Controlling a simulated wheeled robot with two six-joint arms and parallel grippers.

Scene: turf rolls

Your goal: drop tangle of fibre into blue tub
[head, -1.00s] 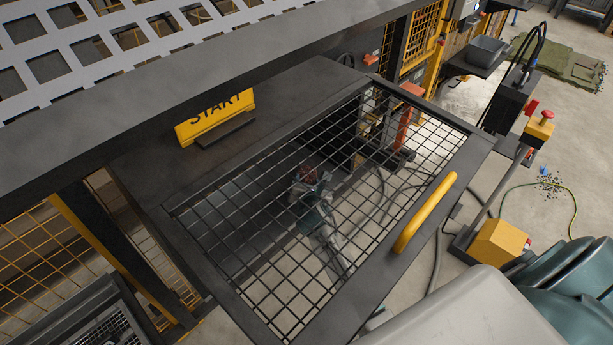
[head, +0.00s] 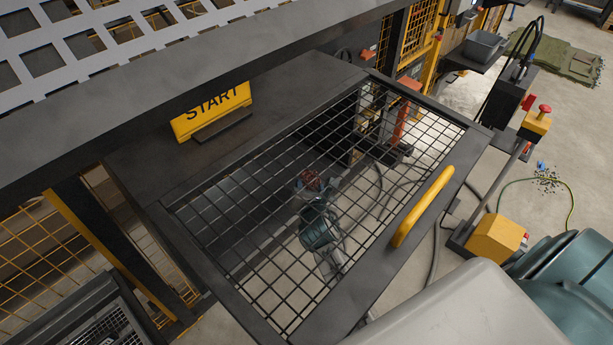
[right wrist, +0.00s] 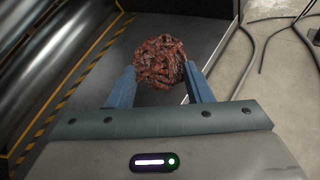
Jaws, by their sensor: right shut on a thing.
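The tangle of fibre (right wrist: 160,55) is a reddish-brown, knotted clump. In the right wrist view it sits between the blue fingertips of my right gripper (right wrist: 162,82), which is shut on it. In the head view the tangle (head: 309,180) and my right gripper (head: 312,192) show through the wire mesh guard, partly cut up by its bars. The tangle is held beneath the guard, inside the machine's opening. My left gripper is in neither view. I see no blue tub in these frames.
The mesh guard (head: 255,235) with a yellow handle (head: 422,207) lies above my right arm. A START sign (head: 212,110) stands behind it. Shiny rollers (right wrist: 45,55) and a yellow-black striped edge (right wrist: 78,82) are left of the tangle. A grey bin (head: 482,46) is at upper right.

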